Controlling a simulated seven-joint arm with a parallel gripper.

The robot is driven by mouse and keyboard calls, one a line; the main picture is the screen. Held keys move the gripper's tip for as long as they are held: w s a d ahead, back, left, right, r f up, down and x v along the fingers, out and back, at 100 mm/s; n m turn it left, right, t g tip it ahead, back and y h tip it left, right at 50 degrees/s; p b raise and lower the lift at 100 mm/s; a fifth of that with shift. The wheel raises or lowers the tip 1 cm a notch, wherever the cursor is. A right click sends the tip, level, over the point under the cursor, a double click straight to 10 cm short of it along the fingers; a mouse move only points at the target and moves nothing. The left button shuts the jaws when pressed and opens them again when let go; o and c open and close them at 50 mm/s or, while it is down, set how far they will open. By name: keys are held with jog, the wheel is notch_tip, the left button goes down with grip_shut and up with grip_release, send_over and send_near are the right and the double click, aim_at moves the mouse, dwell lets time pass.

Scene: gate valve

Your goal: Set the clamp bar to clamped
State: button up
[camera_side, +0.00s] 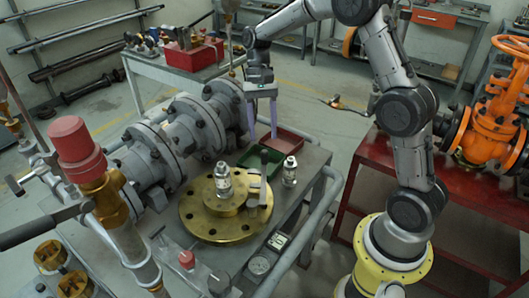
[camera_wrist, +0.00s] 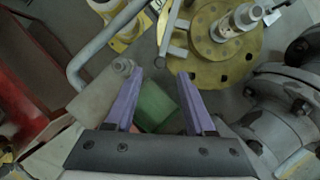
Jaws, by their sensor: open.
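A grey bar (camera_side: 263,183), which looks like the clamp bar, is at the right edge of the brass flange (camera_side: 198,224). My gripper (camera_side: 263,136) points down above the trays behind the flange, apart from the bar. Its purple fingers are spread with nothing between them, as the wrist view also shows (camera_wrist: 160,75).
A silver fitting (camera_side: 223,183) stands on the flange, and another (camera_side: 290,172) stands to its right. A green tray (camera_side: 277,162) and a red tray (camera_side: 289,142) lie under my gripper. The grey valve body (camera_side: 160,150) is to the left. A rail (camera_side: 318,215) runs along the right edge.

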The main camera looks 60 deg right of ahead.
aim_at(264, 150)
jog(key=x, duration=0.6)
jog(key=shift+s+f, duration=0.1)
jog(key=shift+f, duration=0.15)
grip_shut()
dwell(1.2)
